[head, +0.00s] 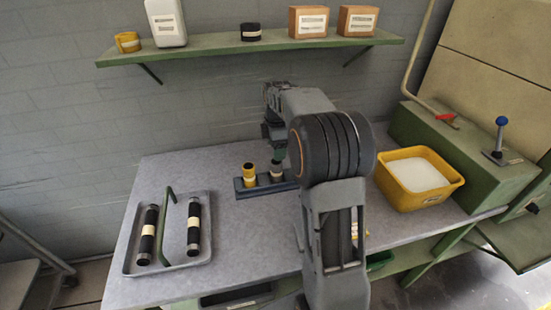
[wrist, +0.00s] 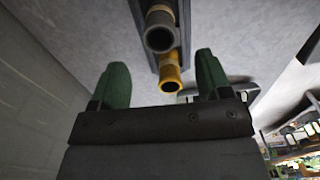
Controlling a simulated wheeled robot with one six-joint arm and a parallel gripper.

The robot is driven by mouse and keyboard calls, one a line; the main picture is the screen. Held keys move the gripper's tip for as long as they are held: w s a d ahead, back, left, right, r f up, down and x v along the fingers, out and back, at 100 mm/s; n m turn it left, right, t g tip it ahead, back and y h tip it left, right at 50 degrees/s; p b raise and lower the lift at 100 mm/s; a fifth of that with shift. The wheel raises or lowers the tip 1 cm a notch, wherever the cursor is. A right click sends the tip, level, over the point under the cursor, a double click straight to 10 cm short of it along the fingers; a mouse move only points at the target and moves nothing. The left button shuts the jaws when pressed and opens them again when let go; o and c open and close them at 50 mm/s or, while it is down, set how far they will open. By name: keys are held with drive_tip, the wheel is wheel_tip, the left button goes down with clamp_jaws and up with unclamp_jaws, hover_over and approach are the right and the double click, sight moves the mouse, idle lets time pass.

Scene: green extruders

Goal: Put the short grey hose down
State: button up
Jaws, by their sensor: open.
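The short grey hose (head: 277,171) stands upright in a dark rack (head: 240,191) on the table, beside a yellow hose (head: 249,175). My gripper (head: 278,155) is just above the grey hose, and my arm hides part of the rack's right side. In the wrist view my gripper (wrist: 162,65) is open, its two green fingers wide apart with nothing clasped between them. The grey hose's round end (wrist: 160,38) and the yellow hose's end (wrist: 170,80) show between the fingers, in line along the rack (wrist: 140,12). I cannot tell the exact gap from fingers to hose.
A grey tray (head: 172,262) with two black rolls and a green handle lies at the table's left. A yellow bin (head: 408,199) of white material stands right, beside a green machine (head: 455,150). A loaded shelf (head: 220,47) hangs above. Table between tray and rack is clear.

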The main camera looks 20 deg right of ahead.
drive_tip(key=s+a+r+m+t, duration=0.2)
drive_tip(key=s+a+r+m, duration=0.4)
drive_tip(key=s, duration=0.4)
drive_tip(key=s+a+f+m, duration=0.2)
drive_tip(key=s+m, duration=0.3)
drive_tip(key=s, duration=0.1)
drive_tip(key=s+a+f+m+t, duration=0.1)
drive_tip(key=s+a+f+m, duration=0.2)
drive_tip(key=s, duration=0.3)
drive_tip(key=shift+f+m+t, duration=0.2)
drive_tip(key=shift+m+t, duration=0.1)
drive_tip(key=shift+m, duration=0.6)
